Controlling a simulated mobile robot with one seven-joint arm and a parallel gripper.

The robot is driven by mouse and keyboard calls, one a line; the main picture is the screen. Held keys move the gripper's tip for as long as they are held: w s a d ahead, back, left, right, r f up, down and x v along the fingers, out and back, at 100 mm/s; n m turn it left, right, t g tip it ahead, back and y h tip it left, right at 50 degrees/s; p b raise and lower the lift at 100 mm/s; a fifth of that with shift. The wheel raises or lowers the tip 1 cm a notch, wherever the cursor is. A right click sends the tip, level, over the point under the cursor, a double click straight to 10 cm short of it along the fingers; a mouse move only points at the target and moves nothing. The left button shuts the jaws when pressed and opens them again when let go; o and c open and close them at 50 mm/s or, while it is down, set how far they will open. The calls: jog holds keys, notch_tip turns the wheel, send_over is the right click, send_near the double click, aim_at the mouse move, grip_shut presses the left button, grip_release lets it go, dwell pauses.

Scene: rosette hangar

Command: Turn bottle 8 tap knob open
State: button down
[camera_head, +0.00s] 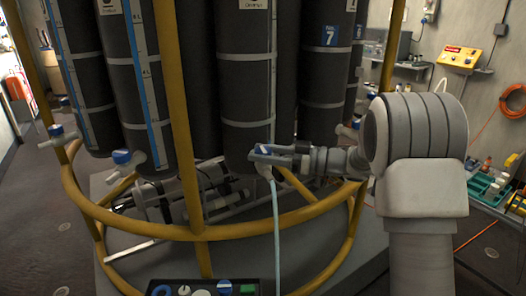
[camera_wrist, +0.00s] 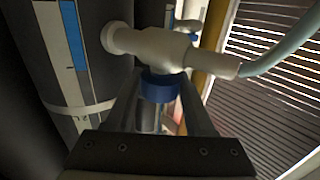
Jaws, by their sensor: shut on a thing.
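A white tap (camera_wrist: 155,48) with a blue knob (camera_wrist: 160,88) sticks out from a dark bottle (camera_wrist: 100,40) in the wrist view. A pale hose (camera_wrist: 285,50) is fitted to its outlet. My gripper (camera_wrist: 160,92) has one finger on each side of the knob and is shut on it. In the head view my gripper (camera_head: 262,153) reaches in from the right, low in front of the middle dark bottle (camera_head: 243,90). The tap there is partly hidden by the fingers, and the hose (camera_head: 276,230) hangs from it. I cannot read a number 8 on this bottle.
Yellow rails (camera_head: 200,232) and posts (camera_head: 178,110) ring the bottles, close to my arm. A neighbouring bottle bears a label 7 (camera_head: 329,36). Other blue-knobbed taps (camera_head: 122,157) stick out at left.

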jog(key=shift+c, duration=1.3)
grip_release()
jog(key=p+v, duration=0.2)
jog(key=v, duration=1.5)
jog(key=shift+d, duration=0.2)
jog(key=shift+w, duration=0.1)
